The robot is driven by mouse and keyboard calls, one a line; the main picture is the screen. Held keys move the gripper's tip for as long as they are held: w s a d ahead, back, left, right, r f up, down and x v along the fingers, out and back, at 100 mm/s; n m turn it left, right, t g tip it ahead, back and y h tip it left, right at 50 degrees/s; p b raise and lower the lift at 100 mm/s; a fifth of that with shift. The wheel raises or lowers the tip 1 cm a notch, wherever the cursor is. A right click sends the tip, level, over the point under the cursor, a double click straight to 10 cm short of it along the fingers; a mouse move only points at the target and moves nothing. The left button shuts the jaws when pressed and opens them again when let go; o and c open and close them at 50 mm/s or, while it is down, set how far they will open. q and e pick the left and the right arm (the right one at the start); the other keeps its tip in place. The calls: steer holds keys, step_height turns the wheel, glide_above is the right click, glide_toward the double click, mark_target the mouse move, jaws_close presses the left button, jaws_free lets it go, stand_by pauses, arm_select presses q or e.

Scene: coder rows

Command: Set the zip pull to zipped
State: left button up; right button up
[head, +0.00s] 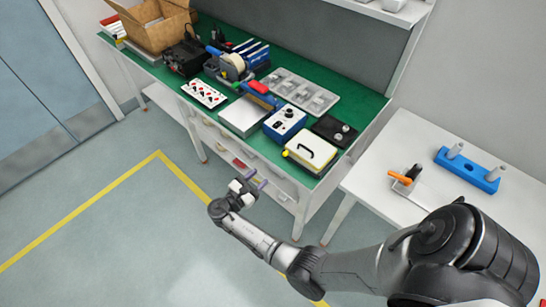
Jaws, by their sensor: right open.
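No part is clearly recognisable as a zip pull at this size. A cream case (313,149) with a dark curved line or handle on top lies at the front right of the green bench; I cannot tell whether this is the zip, nor its state. My right gripper (257,179) is open and empty, in front of the bench and apart from the case, to its lower left in the head view. My left gripper is not in view.
The green bench (362,121) holds a blue control box (285,122), a grey tray (300,92), a tape dispenser (232,66) and a cardboard box (153,24). A white table (408,148) with a blue fixture (466,171) stands right. Open floor (110,230) lies left.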

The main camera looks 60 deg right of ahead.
mark_target(284, 155)
steer(key=d, duration=0.4)
steer(key=s+d+n+b, duration=0.1)
steer(key=d, duration=0.4)
steer(key=s+d+n, duration=0.1)
steer(key=d, duration=0.3)
steer(key=shift+s+d, duration=0.15)
steer(key=shift+d, duration=0.2)
jaws_close()
stand_by(0.4)
